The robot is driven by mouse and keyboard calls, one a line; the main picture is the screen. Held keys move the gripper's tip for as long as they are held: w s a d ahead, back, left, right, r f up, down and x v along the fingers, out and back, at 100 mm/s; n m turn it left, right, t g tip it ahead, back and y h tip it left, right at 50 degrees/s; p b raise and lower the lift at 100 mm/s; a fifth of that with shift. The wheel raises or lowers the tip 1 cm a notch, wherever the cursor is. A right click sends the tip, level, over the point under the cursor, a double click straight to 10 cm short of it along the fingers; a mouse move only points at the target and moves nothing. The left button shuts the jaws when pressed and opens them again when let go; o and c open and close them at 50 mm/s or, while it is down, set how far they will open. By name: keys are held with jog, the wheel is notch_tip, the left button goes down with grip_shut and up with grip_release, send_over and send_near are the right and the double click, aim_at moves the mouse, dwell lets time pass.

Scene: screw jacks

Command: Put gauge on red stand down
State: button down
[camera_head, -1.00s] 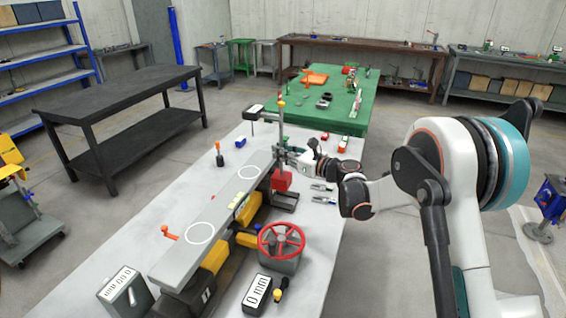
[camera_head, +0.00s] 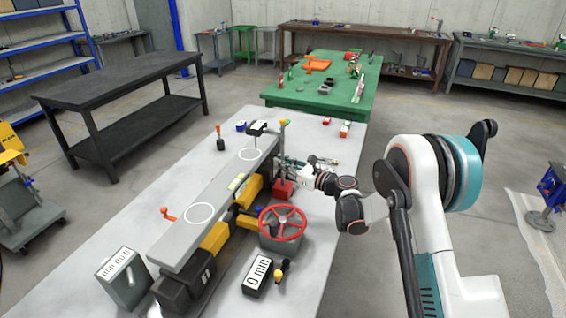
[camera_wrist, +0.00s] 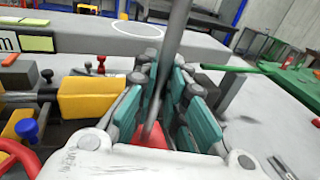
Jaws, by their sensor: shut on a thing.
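The gauge on the red stand has a thin grey post (camera_head: 282,147), a red base block (camera_head: 283,189) and a dark gauge head (camera_head: 257,128) reaching left from the post over the far end of the grey beam. My gripper (camera_head: 287,163) is shut on the post from the right. In the wrist view the post (camera_wrist: 177,35) runs between the teal finger pads of my gripper (camera_wrist: 160,100), with part of the red base (camera_wrist: 151,136) below. The stand looks upright in the head view. I cannot tell whether its base touches the bench.
The grey beam (camera_head: 217,196) with two white circles lies left of the stand. A red handwheel (camera_head: 282,223) stands close in front. An orange-handled tool (camera_head: 219,137) is beyond the beam.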

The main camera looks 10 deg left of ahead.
jog(key=shift+f+b, duration=0.45)
jog(key=shift+f, duration=1.3)
jog(key=c, duration=1.6)
grip_release()
jog(key=shift+f, duration=0.1)
jog(key=shift+c, duration=0.2)
jog(key=shift+s+d, duration=0.1)
jog(key=shift+d, duration=0.2)
jog(key=p+v, duration=0.2)
jog(key=v, duration=0.9)
jog(key=shift+d, duration=0.2)
jog(key=shift+s, duration=0.15)
